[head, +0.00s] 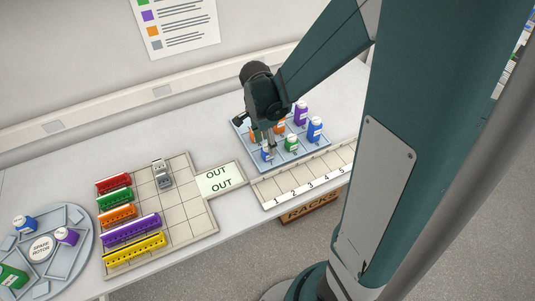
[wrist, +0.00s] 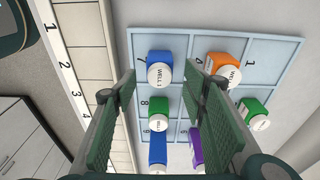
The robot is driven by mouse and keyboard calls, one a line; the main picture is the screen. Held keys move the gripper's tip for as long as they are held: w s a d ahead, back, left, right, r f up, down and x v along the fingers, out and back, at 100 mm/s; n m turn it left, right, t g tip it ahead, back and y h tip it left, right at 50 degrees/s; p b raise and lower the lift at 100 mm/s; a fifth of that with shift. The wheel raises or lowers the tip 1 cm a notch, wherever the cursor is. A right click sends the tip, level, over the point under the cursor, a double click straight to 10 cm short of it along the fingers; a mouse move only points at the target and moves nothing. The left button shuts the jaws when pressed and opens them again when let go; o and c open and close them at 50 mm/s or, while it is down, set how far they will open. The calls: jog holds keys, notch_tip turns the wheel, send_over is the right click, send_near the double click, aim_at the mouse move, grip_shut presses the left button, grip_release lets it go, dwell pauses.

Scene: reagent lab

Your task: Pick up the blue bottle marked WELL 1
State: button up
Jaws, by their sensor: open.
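The blue bottle with a white cap reading WELL 1 (wrist: 158,58) stands in cell 7 of the light blue tray. In the head view the blue bottle (head: 265,157) shows at the tray's near left, partly covered by my gripper (head: 269,147). In the wrist view my gripper (wrist: 161,88) is open, its two green-padded fingers on either side of the line to this bottle. The bottle appears just beyond the fingertips, with nothing held. I cannot tell whether the fingers touch it.
The tray (wrist: 290,48) also holds a green bottle (wrist: 158,103) in cell 8, another blue bottle (wrist: 158,148) in cell 9, a purple bottle (wrist: 196,148) and an orange bottle (wrist: 224,64). A numbered rack strip (head: 310,180) runs along its near side. Coloured racks (head: 130,228) stand left.

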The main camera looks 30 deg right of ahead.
aim_at(267, 151)
jog(key=shift+a+f, duration=0.1)
jog(key=shift+f, duration=2.4)
jog(key=c, duration=1)
